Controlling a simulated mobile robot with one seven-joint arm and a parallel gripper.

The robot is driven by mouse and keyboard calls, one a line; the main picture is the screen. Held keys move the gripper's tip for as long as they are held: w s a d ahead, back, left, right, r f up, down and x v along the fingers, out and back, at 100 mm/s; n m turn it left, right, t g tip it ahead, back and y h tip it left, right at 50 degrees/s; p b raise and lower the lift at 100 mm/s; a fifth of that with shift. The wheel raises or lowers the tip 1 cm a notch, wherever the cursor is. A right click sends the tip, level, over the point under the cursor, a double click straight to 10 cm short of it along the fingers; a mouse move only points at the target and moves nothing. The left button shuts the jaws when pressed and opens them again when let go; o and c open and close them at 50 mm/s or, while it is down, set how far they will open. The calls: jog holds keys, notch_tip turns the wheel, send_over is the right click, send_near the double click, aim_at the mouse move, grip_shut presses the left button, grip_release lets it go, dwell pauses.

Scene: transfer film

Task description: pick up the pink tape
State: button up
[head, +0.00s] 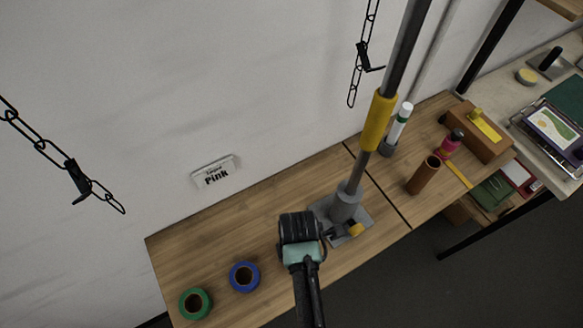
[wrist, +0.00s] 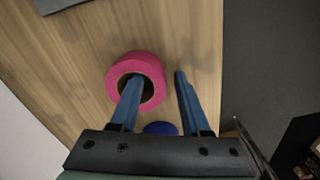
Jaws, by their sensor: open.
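The pink tape (wrist: 131,61) is a roll lying flat on the wooden tabletop (wrist: 75,70) in the wrist view. My gripper (wrist: 158,77) is open, with two blue fingers. The left finger overlaps the hole of the roll, and the right finger is beyond its right side, so the right part of the ring shows between them. I cannot tell whether the left tip is inside the hole or above it. In the head view my gripper (head: 301,240) is over the table, and the pink tape is hidden there.
A blue tape (head: 244,277) and a green tape (head: 195,303) lie to the left. A grey stand base (head: 357,222) with a tall pole is close on the right. A brown cylinder (head: 423,176) stands farther right.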

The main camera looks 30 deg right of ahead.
grip_shut()
jog(key=shift+r, duration=0.15)
dwell(0.4)
